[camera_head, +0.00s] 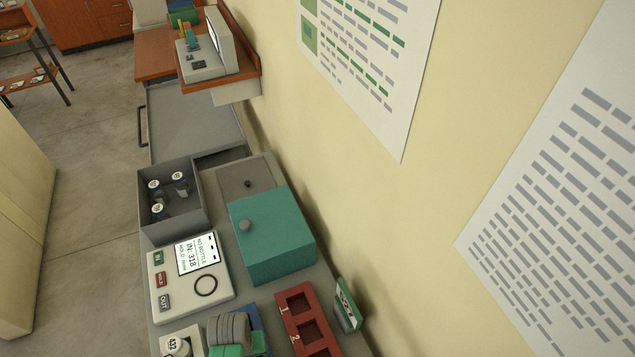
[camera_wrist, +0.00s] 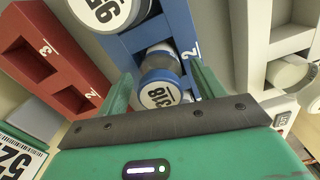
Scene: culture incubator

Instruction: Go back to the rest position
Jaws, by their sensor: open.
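My gripper (camera_wrist: 162,74) has two green fingers, spread apart, at the blue rack (camera_wrist: 186,38) in the wrist view. A bottle labelled 318 (camera_wrist: 160,94), with a blue band, stands in the rack by the mark 2 and shows between the fingers. I cannot tell whether a finger touches it. Another white-labelled bottle (camera_wrist: 100,12) is at the top of the wrist view, partly cut off. In the head view, green and grey parts of my arm's end show at the bottom edge and hide most of the blue rack (camera_head: 256,322); the fingertips are not clear there.
The red rack (camera_head: 292,318) with numbered slots stands right of my arm. A teal box (camera_head: 275,240), a panel reading NO BOTTLE, IN: 318 (camera_head: 190,283) and a grey bin (camera_head: 175,228) with bottles are farther along the bench. The wall (camera_head: 330,180) borders the right; open floor (camera_head: 95,190) is left.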

